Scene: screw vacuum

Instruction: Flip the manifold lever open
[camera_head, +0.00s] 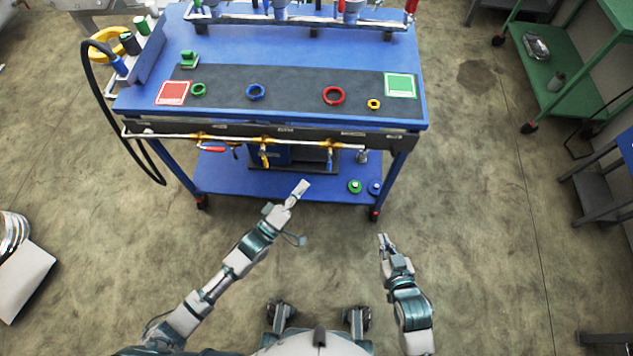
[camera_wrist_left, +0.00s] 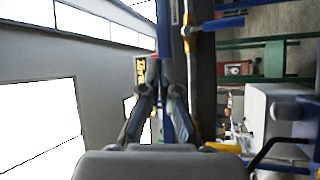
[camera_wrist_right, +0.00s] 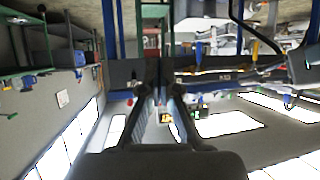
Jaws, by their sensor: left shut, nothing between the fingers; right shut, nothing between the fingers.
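The manifold is a brass and white pipe (camera_head: 295,143) along the front edge of the blue cart. It carries a red lever (camera_head: 212,149) lying along the pipe, and a yellow lever (camera_head: 265,159) and a blue lever (camera_head: 330,157) hanging down. My left gripper (camera_head: 304,185) is shut and empty, in front of and below the pipe, apart from the levers. In the left wrist view its fingers (camera_wrist_left: 158,65) are close to the pipe, with a blue handle (camera_wrist_left: 222,23) at upper right. My right gripper (camera_head: 382,238) is shut and empty, further back to the right; its fingers show in the right wrist view (camera_wrist_right: 160,68).
The blue cart (camera_head: 330,55) has a dark mat with colored rings (camera_head: 333,96) on top. Its lower shelf (camera_head: 225,178) holds a dark box and small round parts. A black hose (camera_head: 97,115) hangs at the left. The floor around my arms is clear.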

